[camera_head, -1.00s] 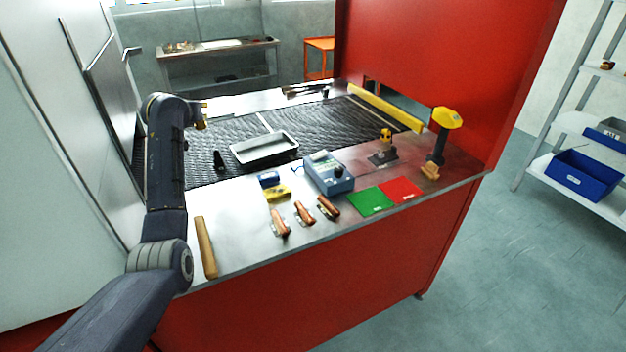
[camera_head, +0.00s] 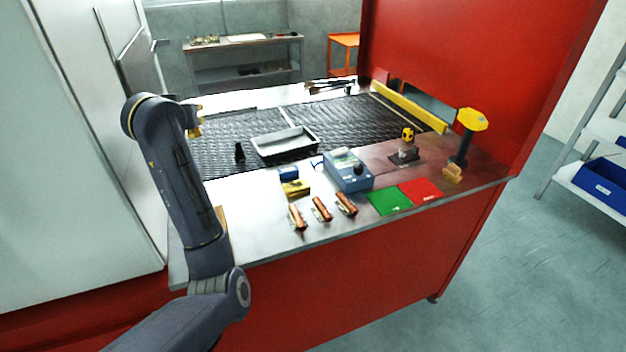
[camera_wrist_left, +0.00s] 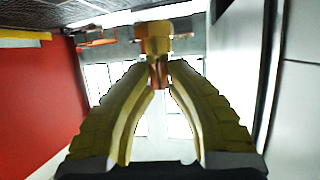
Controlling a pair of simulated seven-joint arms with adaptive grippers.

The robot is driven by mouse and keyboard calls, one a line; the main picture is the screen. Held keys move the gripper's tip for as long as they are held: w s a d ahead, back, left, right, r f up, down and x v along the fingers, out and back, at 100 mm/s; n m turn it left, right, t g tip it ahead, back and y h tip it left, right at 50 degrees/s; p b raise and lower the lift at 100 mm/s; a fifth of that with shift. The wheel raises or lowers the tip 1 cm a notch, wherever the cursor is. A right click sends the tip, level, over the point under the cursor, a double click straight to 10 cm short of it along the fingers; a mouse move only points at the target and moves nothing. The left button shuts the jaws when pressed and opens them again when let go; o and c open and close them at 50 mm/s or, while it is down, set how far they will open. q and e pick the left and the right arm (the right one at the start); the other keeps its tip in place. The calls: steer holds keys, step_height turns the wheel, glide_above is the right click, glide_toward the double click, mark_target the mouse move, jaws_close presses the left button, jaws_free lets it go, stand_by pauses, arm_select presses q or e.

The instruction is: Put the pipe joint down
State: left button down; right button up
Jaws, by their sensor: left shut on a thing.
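The pipe joint (camera_wrist_left: 155,38) shows in the left wrist view, with a brass-yellow hex-like body and a copper-coloured stub. My left gripper (camera_wrist_left: 159,72) is shut on its copper part, with the yellow ribbed fingers on either side. In the head view my left arm comes in from the left and bends over the table's left end. The left gripper (camera_head: 194,122) is small there, above the left end of the black mesh belt (camera_head: 218,138). The joint is hard to tell from the fingers in that view. My right gripper is not in view.
A grey tray (camera_head: 285,144) sits on the belt. On the metal front strip (camera_head: 262,232) are several copper-brown pieces (camera_head: 321,209), a blue device (camera_head: 347,171), a green mat (camera_head: 388,202) and a red mat (camera_head: 421,192). A yellow-headed scanner (camera_head: 472,120) stands at right.

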arm_select(q)
step_height(320, 180, down, 20)
steer(key=shift+f, duration=0.15)
stand_by(0.7)
steer(key=c, duration=1.8)
jaws_free()
steer(key=shift+f, duration=0.15)
steer(key=o, duration=0.4)
steer(key=shift+o, duration=0.2)
steer(key=shift+r, duration=0.2)
steer(key=v, duration=1.2)
